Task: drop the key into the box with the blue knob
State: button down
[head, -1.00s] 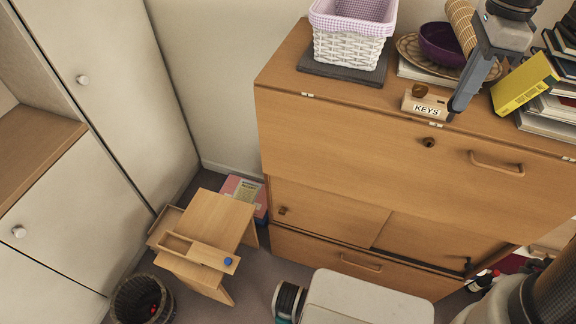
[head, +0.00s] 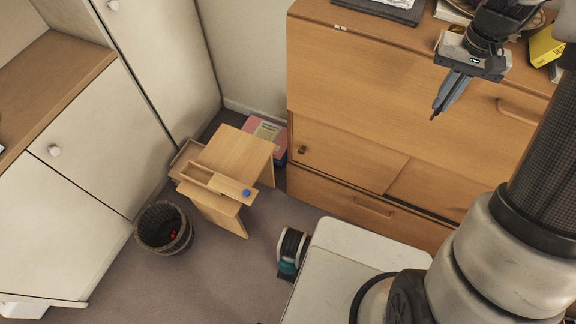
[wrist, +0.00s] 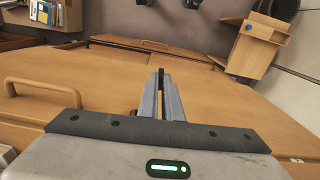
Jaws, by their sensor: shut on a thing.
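The box with the blue knob (head: 214,180) is a narrow wooden tray on the near side of a small wooden stand, low in front of the bureau. Its top looks open and the blue knob (head: 247,193) sits at its right end. In the wrist view the knob (wrist: 248,27) shows at the upper right. My gripper (head: 435,116) hangs before the bureau front, above and right of the box, well apart from it. Its fingers (wrist: 160,73) are closed together on the key. The key is too small or hidden to make out between them.
The bureau (head: 370,90) stands behind my gripper. A dark wastebasket (head: 164,228) with something red inside stands left of the stand (head: 240,150). White cabinets (head: 95,140) line the left. The carpet (head: 200,280) between is mostly clear.

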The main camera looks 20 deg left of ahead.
aim_at(211, 181)
jog(key=u, duration=1.4)
jog(key=l+u, duration=0.1)
jog(key=u, duration=0.25)
jog(key=i+l+u, duration=0.1)
jog(key=u, duration=0.25)
jog(key=l+u, duration=0.15)
jog(key=u, duration=0.25)
jog(key=i+l, duration=0.1)
jog(key=l, duration=0.25)
